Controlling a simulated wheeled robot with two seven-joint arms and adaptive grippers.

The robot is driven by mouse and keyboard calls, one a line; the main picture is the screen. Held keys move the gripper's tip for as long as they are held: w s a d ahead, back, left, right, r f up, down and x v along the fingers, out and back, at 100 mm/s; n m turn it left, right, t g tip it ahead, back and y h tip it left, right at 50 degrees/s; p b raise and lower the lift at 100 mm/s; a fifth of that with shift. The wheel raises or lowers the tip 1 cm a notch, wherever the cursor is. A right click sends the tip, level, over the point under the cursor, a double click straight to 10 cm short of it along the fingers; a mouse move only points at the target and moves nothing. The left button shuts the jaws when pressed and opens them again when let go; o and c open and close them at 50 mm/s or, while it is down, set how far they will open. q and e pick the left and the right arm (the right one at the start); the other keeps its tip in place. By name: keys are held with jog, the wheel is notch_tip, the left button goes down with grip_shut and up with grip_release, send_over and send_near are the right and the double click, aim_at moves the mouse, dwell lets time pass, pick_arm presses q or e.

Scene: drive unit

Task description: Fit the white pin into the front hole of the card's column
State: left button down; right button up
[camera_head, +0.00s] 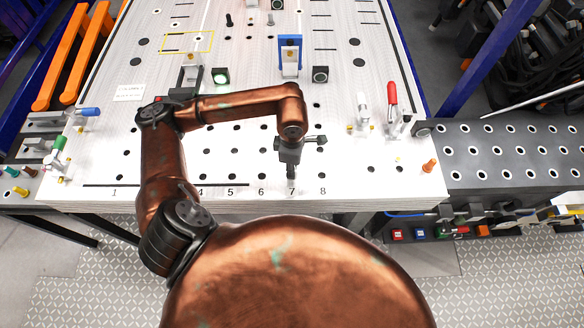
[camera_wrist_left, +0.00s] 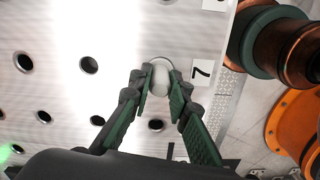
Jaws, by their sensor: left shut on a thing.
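A white card (camera_head: 128,92) lies on the left of the perforated plate (camera_head: 215,178); its print is too small to read surely. My left gripper (camera_head: 291,178) points down at the front row, just behind the printed 7 (camera_head: 291,191). In the left wrist view my left gripper (camera_wrist_left: 160,88) is shut on the white pin (camera_wrist_left: 161,74). The pin is at the hole beside the label 7 (camera_wrist_left: 202,72), with part of the rim showing around it. I cannot tell how deep the pin sits. My right gripper is not in view.
Numbered columns of dark holes cross the plate. A blue-framed block (camera_head: 290,56) and a black block (camera_head: 320,75) stand behind my left arm. A red-handled clamp (camera_head: 392,95) stands to the right. An orange peg (camera_head: 430,165) is at the right edge.

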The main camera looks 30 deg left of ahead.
pick_arm(q)
jog(key=c, duration=1.7)
grip_release()
jog(key=shift+c, duration=0.2)
notch_tip(320, 180, up, 12)
